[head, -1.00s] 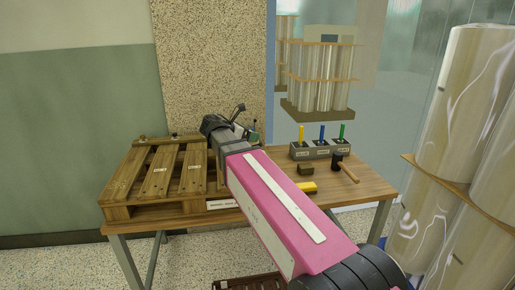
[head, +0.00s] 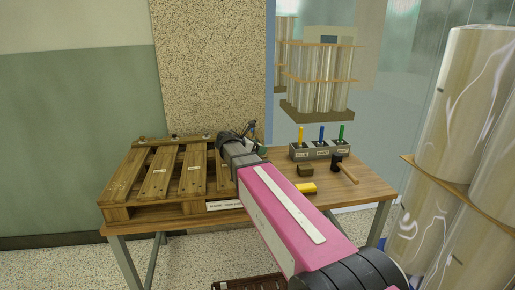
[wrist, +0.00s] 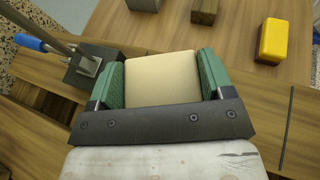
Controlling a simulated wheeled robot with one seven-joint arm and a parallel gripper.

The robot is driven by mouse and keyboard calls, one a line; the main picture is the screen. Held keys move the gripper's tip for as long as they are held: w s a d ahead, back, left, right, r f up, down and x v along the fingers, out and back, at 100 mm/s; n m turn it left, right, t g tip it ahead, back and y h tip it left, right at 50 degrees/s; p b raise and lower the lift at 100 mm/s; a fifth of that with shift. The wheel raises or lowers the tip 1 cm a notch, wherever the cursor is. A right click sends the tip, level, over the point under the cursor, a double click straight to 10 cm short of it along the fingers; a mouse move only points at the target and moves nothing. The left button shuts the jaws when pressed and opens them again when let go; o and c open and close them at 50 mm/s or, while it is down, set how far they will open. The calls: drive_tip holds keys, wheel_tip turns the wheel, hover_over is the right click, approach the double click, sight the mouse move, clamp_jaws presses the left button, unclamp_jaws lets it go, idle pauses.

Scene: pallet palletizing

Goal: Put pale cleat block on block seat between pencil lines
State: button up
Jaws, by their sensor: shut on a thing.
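The pale cleat block (wrist: 162,79) sits between the green-padded fingers of my gripper (wrist: 162,82) in the wrist view. My gripper is shut on it. In the head view the end of my arm (head: 240,143) is over the right end of the wooden pallet (head: 118,212), and the block is hidden there. A dark straight line (wrist: 287,127) crosses the wood at the right of the wrist view. It may be a pencil line or a board gap. I cannot make out the block seat.
A blue-handled clamp (wrist: 85,65) is close left of my gripper. On the table (head: 365,188) are a yellow block (head: 306,188), a small brown block (head: 305,169), a mallet (head: 346,170) and a grey holder (head: 310,152) with coloured markers. Wrapped rolls (head: 480,110) stand at right.

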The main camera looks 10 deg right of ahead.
drive_tip(key=shift+f, duration=0.1)
drive_tip(key=o, duration=1)
drive_tip(key=shift+c, duration=0.2)
drive_tip(key=v, duration=1.2)
drive_tip(key=shift+r, duration=0.25)
